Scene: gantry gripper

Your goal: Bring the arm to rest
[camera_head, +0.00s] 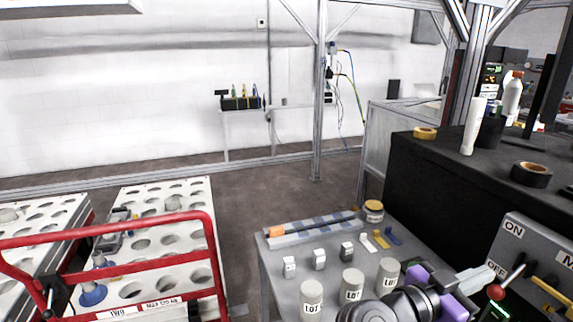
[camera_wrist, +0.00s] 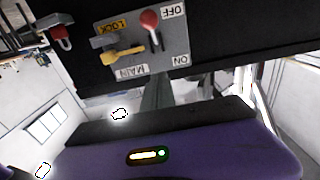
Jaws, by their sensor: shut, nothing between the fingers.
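My gripper (camera_wrist: 156,82) is shut and empty in the wrist view, its grey fingers pointing toward a grey switch panel. The panel (camera_wrist: 178,50) appears upside down there, with a red-knobbed lever (camera_wrist: 150,20) near its OFF label and a yellow piece (camera_wrist: 122,54) beside it. The fingertips overlap the panel's lower edge; I cannot tell the gap in depth. In the head view my arm's purple end is at the lower right, beside the panel (camera_head: 540,245). The red knob (camera_head: 497,292) is right of it, below the OFF label. Nothing is held.
A grey table (camera_head: 285,275) below my arm holds white LOT-labelled cylinders (camera_head: 351,285), small blocks and a jar (camera_head: 373,210). A black bench (camera_head: 425,175) with tape and bottles stands behind. A red-railed cart (camera_head: 150,225) is at left. Open floor (camera_head: 255,190) lies between.

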